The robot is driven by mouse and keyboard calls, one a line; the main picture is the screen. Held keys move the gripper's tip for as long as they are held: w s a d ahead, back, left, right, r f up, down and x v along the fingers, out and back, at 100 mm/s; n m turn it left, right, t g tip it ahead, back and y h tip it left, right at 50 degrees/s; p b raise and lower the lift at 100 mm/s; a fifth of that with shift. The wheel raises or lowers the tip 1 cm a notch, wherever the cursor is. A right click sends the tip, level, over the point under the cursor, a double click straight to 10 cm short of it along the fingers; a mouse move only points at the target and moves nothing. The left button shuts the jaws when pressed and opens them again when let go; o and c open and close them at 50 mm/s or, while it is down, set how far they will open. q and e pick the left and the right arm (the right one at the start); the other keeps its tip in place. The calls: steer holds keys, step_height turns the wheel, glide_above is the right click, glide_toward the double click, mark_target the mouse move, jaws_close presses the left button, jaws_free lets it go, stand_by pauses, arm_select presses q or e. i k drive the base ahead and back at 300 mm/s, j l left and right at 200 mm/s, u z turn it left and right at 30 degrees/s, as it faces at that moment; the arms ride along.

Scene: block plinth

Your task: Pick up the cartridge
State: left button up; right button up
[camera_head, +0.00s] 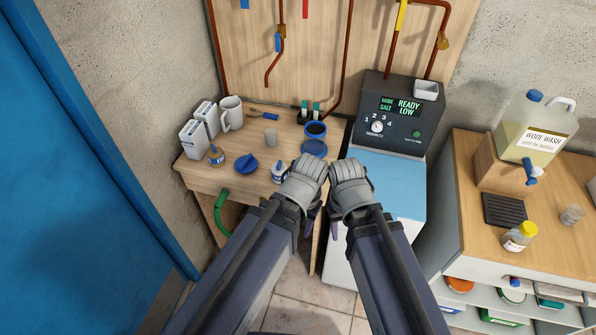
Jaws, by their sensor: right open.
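I cannot tell for sure which thing is the cartridge. A blue round lid (314,148) lies in front of that vessel. My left gripper (309,170) is over the bench's front right edge, near the lid and a small white-and-blue bottle (279,172). My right gripper (347,172) is beside it, in front of the white-and-blue cabinet, and is open. Neither is seen holding anything. The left fingertips are hard to make out.
The bench (188,170) also bears white boxes (193,142), a mug (231,112), a brown bottle (216,156) and a blue funnel-like piece (246,164).

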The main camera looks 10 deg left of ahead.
mark_target(277, 169)
steer(key=k+l+u, duration=0.35)
steer(key=l, duration=0.2)
steer(key=k+l+u, duration=0.35)
steer(key=k+l, duration=0.1)
steer(key=k, duration=0.1)
